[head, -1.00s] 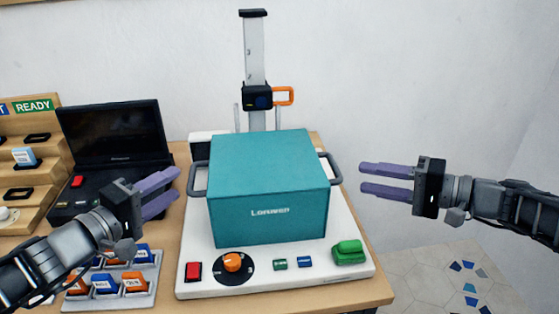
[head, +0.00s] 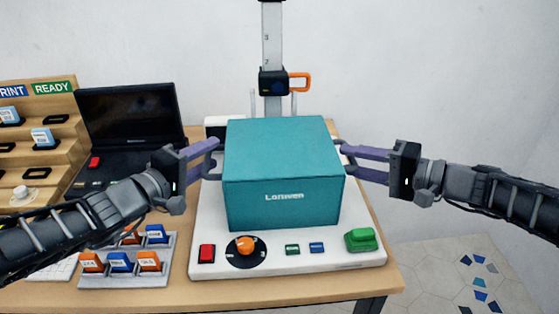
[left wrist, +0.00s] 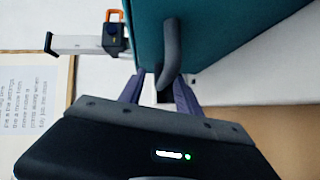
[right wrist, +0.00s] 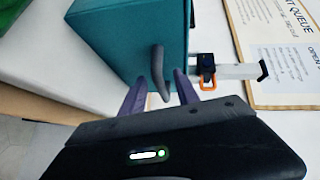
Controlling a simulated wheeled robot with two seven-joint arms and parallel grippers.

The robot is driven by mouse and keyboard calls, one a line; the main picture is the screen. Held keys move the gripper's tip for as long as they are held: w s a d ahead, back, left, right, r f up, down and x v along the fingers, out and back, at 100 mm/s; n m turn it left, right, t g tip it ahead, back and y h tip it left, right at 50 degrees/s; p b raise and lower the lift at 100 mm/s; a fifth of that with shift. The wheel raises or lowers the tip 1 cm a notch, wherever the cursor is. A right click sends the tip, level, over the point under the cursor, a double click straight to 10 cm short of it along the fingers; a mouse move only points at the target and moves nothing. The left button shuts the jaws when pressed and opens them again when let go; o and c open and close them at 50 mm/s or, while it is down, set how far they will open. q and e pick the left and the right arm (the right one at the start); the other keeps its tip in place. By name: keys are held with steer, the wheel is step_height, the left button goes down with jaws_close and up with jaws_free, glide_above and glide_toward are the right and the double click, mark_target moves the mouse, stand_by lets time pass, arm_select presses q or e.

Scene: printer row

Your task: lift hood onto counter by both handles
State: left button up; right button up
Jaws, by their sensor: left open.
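The teal box-shaped hood (head: 283,160) sits on the white printer base (head: 215,225). Its left handle (left wrist: 171,55) is a dark grey loop that lies between the spread fingers of my left gripper (head: 208,158). Its right handle (right wrist: 158,70) likewise lies between the spread fingers of my right gripper (head: 350,160). Both grippers are open, with finger gaps beside the handles. In the head view the fingers partly hide both handles. The hood looks level.
A post with an orange-handled clamp (head: 272,82) stands behind the hood. A laptop (head: 128,118), a tray of colored cartridges (head: 125,280) and a wooden rack (head: 40,130) are at the left. A green block (head: 361,239) sits on the base's front right corner.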

arm_select(q)
steer(key=shift+w+d, duration=0.2)
steer(key=shift+w, duration=0.1)
arm_select(e)
steer(key=shift+w+a+f, duration=0.1)
steer(key=shift+w+a, duration=0.1)
steer(key=shift+a, duration=0.1)
arm_select(q)
steer(key=shift+c, duration=0.3)
arm_select(e)
steer(key=shift+c, duration=0.4)
arm_select(q)
steer(key=c, duration=0.8)
arm_select(e)
jaws_close()
arm_select(q)
steer(key=shift+f, duration=0.1)
jaws_close()
